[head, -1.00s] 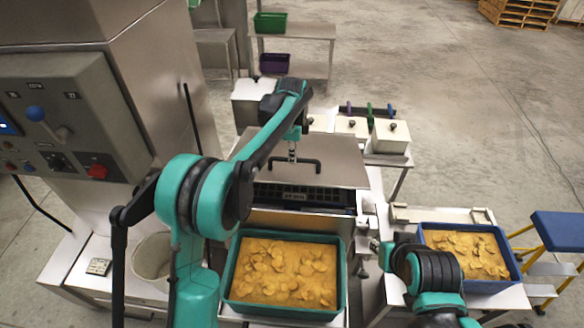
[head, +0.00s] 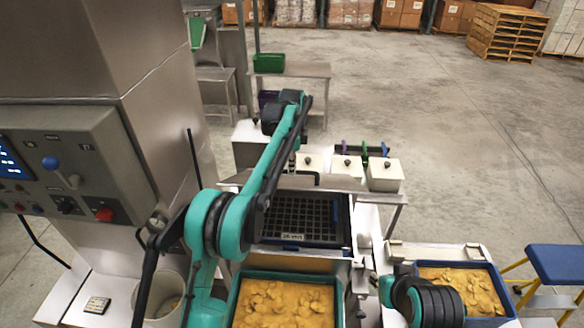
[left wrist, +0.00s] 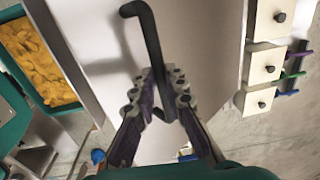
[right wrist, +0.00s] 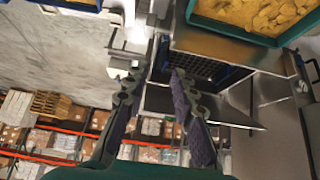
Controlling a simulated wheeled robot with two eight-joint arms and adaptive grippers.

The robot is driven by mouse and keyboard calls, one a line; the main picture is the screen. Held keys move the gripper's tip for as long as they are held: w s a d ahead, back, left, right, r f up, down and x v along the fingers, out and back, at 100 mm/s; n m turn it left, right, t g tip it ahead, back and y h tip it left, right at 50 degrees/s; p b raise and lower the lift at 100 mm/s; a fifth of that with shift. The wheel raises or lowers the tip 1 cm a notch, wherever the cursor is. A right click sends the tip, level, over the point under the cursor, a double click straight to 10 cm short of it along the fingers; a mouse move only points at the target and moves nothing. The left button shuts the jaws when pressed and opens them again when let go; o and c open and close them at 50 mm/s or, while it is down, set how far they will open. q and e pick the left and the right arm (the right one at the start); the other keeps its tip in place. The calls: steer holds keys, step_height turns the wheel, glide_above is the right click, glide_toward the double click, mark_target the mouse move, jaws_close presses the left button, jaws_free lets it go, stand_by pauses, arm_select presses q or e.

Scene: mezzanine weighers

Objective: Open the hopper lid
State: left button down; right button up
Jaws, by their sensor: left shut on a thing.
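The hopper lid (head: 345,185) is a grey metal panel, raised and seen nearly edge-on behind the hopper mouth in the head view. Below it the black grid (head: 300,218) in the hopper is uncovered. My left gripper (head: 293,163) is at the lid, partly hidden by my arm. In the left wrist view my left gripper (left wrist: 158,82) is shut on the bent black handle (left wrist: 150,30), with the lid's plain face (left wrist: 205,75) behind it. My right gripper (right wrist: 155,80) is open and empty in its wrist view, with the hopper's grid (right wrist: 200,65) beyond.
A green-rimmed tub of yellow chips (head: 285,300) stands in front of the hopper, and a blue tub (head: 460,287) to its right. White lidded bins (head: 384,175) stand behind. A control panel (head: 75,165) is at left, and a blue stool (head: 555,265) at far right.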

jaws_close()
steer(key=w+a+f+n+t+h, duration=0.1)
steer(key=w+a+n+t+h, duration=0.1)
steer(key=w+a+n, duration=1.45)
steer(key=s+a+f+n+t+y, duration=0.1)
steer(key=a+n+t, duration=0.1)
steer(key=a+n, duration=0.65)
steer(key=s+a+f+n+t+y, duration=0.1)
steer(key=a+f+n+t, duration=0.15)
steer(key=a+n, duration=0.6)
steer(key=w+d+n, duration=0.2)
steer(key=w, duration=0.9)
steer(key=shift+w+d+r, duration=0.2)
steer(key=shift+w+d, duration=0.2)
